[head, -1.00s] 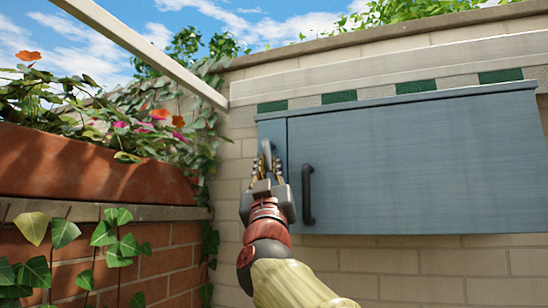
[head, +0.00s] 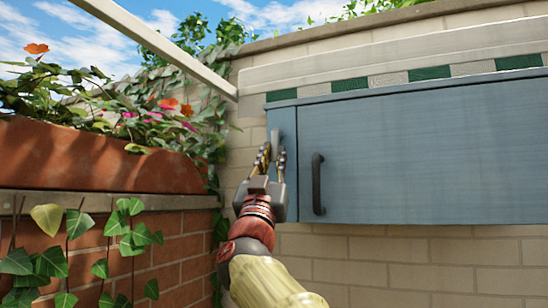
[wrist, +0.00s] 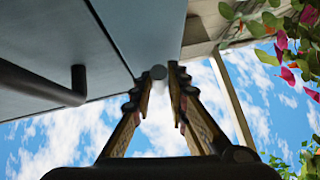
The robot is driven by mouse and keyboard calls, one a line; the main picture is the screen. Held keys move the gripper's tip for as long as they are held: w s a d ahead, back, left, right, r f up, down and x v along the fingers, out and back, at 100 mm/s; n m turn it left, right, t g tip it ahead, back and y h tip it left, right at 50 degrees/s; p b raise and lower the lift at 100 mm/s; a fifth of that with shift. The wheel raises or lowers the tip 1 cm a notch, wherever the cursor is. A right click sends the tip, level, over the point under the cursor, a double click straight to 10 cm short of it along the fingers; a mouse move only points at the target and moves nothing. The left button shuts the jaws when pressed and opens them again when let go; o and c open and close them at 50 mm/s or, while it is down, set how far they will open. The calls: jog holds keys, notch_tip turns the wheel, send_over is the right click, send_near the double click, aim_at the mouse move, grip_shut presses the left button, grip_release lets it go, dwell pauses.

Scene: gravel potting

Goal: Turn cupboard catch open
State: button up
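The blue-grey cupboard (head: 420,150) is on the wall at right, its door closed. Its catch (head: 275,138) is a pale grey upright piece on the narrow strip left of the door. My gripper (head: 272,158) is just below and in front of the catch in the head view. In the wrist view the round grey end of the catch (wrist: 158,72) shows between the tips of my gripper (wrist: 161,75). The fingers are apart with a narrow gap; I cannot tell whether either touches the catch.
A dark bar handle (head: 318,184) stands out from the door, right of my gripper; it also shows in the wrist view (wrist: 45,88). A terracotta planter (head: 90,158) with flowers sits on a brick ledge at left. A pale beam (head: 160,45) slants overhead.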

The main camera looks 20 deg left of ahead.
jog(key=o, duration=0.5)
jog(key=shift+c, duration=0.2)
jog(key=shift+s+f, duration=0.1)
jog(key=a+v, duration=0.1)
jog(key=v, duration=1)
jog(key=shift+s+d+f, duration=0.2)
jog(key=shift+d+f, duration=0.15)
jog(key=shift+d, duration=0.1)
